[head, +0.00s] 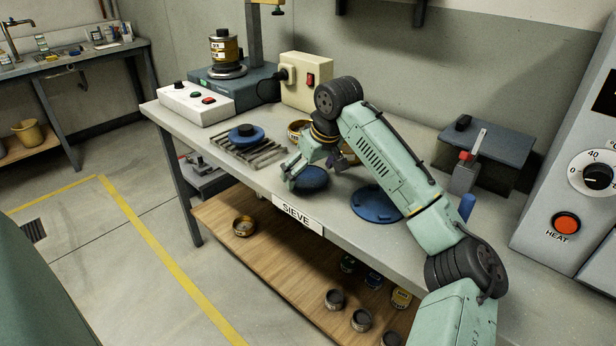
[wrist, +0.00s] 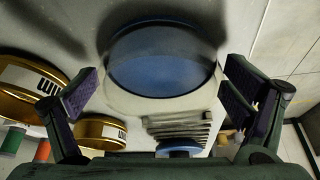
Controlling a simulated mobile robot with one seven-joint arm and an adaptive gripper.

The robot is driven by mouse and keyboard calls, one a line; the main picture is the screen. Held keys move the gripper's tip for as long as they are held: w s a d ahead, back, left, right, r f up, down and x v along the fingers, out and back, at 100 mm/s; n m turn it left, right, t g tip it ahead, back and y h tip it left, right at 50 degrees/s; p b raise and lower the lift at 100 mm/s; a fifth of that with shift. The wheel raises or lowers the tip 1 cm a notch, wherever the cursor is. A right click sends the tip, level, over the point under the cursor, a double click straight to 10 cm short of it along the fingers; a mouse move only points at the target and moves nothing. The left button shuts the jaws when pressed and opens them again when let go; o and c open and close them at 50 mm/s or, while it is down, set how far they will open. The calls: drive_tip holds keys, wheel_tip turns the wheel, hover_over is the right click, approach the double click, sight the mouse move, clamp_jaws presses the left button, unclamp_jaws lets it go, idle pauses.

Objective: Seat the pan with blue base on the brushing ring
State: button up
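A round blue piece (head: 312,180), likely the pan with blue base, is on the table just below my gripper (head: 312,168). In the wrist view, the blue round pan (wrist: 160,60) with a dark grey band lies ahead of the fingers. My gripper's fingers (wrist: 160,100) are spread wide, one on each side, with a gap in between and nothing visibly clamped. A wider flat blue disc (head: 377,205) lies to the right on the table, partly behind my arm. I cannot tell surely which piece is the brushing ring.
A slatted rack (head: 262,152) with a blue round piece (head: 246,133) stands to the left. Brass sieves (wrist: 28,82) are close to the left finger. A white button box (head: 197,103) and a cream switch box (head: 306,80) stand behind.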

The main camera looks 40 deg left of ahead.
drive_tip(key=c, duration=0.9)
drive_tip(key=shift+o, duration=0.2)
drive_tip(key=shift+r, duration=0.1)
